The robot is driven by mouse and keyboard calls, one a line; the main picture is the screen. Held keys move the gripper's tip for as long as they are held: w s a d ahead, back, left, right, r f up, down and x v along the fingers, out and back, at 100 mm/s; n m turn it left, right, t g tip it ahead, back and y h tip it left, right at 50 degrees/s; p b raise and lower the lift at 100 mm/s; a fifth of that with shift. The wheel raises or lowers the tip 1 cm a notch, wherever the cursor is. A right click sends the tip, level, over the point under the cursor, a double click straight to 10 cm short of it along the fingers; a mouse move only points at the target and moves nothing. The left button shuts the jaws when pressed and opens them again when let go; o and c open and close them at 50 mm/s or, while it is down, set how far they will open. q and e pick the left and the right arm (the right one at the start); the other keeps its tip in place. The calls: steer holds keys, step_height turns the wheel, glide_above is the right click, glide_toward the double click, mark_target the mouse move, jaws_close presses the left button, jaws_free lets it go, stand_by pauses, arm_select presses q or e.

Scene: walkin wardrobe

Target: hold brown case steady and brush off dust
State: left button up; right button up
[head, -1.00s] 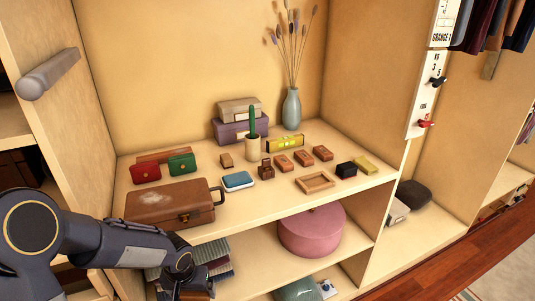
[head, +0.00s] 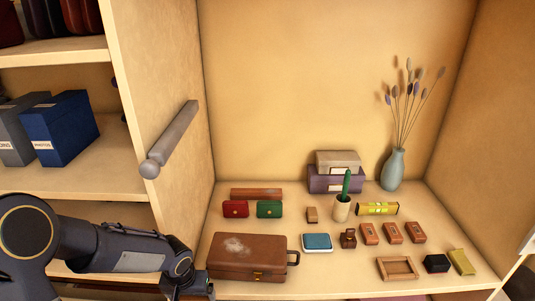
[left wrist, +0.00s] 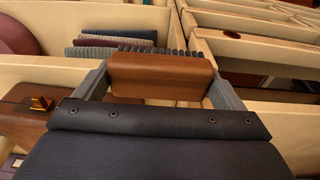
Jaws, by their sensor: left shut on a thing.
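The brown case (head: 247,262) lies shut on the shelf, its handle at the right and a pale dusty patch on its lid. In the left wrist view a corner of the case (left wrist: 20,118) with a brass latch shows at the left. My left gripper (head: 207,288) is beside the case's front left corner in the head view. It is shut on a brown block with a dark bristle-like edge, which looks like a brush (left wrist: 160,75). The brush looks apart from the case. My right gripper is not in view.
Red (head: 236,208) and green (head: 269,208) small cases stand behind the brown case. A blue-topped box (head: 317,243) lies right of its handle. A cup (head: 342,210) holds a green thing. A side panel with a grey rod (head: 172,140) rises at the left.

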arm_select(q)
steer(key=shift+s+r, duration=0.15)
steer(key=shift+s, duration=0.1)
steer(key=shift+w+d, duration=0.1)
steer(key=shift+w, duration=0.1)
steer(key=shift+w+d+r+b, duration=0.45)
steer(key=shift+w+r+b, duration=0.15)
steer(key=shift+w, duration=0.2)
steer(key=w+d+r+b, duration=0.1)
steer(key=w+d+r, duration=0.4)
steer(key=w, duration=0.2)
steer(key=w+d+r+b, duration=0.1)
steer(key=w+d+r, duration=0.3)
steer(key=w, duration=0.3)
steer(key=shift+d+r, duration=0.35)
steer(key=shift+r, duration=0.15)
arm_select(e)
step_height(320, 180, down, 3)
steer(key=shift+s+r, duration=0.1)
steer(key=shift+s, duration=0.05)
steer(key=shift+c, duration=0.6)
